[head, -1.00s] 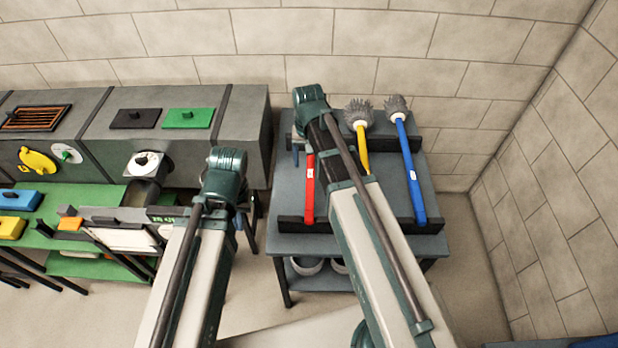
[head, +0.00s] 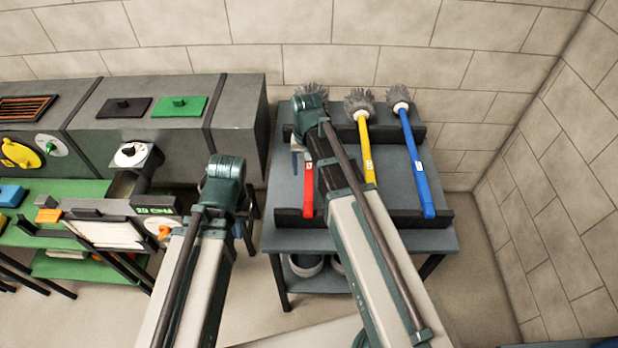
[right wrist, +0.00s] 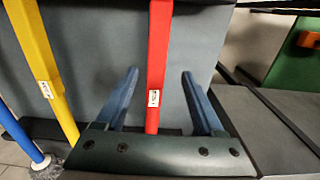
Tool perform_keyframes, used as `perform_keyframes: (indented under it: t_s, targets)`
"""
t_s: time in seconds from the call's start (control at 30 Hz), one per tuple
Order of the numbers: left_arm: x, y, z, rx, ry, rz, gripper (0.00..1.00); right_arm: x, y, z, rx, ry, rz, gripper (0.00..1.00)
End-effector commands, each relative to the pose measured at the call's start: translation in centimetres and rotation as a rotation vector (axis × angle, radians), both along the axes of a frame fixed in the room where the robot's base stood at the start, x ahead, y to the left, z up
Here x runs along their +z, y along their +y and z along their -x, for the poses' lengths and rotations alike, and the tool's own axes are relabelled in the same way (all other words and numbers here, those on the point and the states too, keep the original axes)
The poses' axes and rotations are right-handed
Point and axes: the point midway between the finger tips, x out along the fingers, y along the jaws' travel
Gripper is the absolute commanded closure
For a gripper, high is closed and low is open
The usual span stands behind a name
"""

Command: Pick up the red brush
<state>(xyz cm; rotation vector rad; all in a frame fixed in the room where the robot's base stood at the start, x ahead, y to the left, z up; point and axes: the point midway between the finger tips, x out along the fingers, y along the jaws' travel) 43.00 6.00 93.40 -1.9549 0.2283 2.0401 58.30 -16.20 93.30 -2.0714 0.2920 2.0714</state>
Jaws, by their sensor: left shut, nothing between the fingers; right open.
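The red brush (head: 308,193) lies on a rack on the grey table, with its grey bristle head at the back, partly behind my right wrist. Two more brushes lie to its right, one yellow (head: 367,155) and one blue (head: 415,165). My right gripper (right wrist: 158,88) is open; in the right wrist view the red handle (right wrist: 158,60) runs between its two blue fingers, touching neither. Whether the fingertips reach down to the handle's height I cannot tell. In the head view my left gripper (head: 238,230) is mostly hidden behind its own arm, left of the table.
The grey table (head: 400,243) has dark rack bars at front and back, and buckets below. A grey duct (head: 237,125) stands to the left, with a green bench (head: 80,188) holding coloured items in front. Stone walls close off the back and right.

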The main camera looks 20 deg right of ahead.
Motion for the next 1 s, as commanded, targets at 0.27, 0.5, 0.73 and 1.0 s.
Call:
perform_keyframes:
  t_s: [0.27,0.5,0.73,1.0]
  targets:
    - [-2.7,0.0,0.0,0.000,0.000,0.000,1.00,-2.7,-0.4,0.1,-0.001,0.000,0.000,0.30]
    - [-5.2,0.0,0.0,0.000,0.000,0.000,1.00,-5.2,-0.5,0.1,0.000,0.000,0.000,0.30]
    - [-5.1,0.0,0.0,0.000,0.000,0.000,1.00,-5.1,-0.5,0.1,0.000,0.000,0.000,0.30]
    - [-5.1,0.0,0.0,0.000,0.000,0.000,1.00,-5.1,-0.5,0.1,0.000,0.000,0.000,0.70]
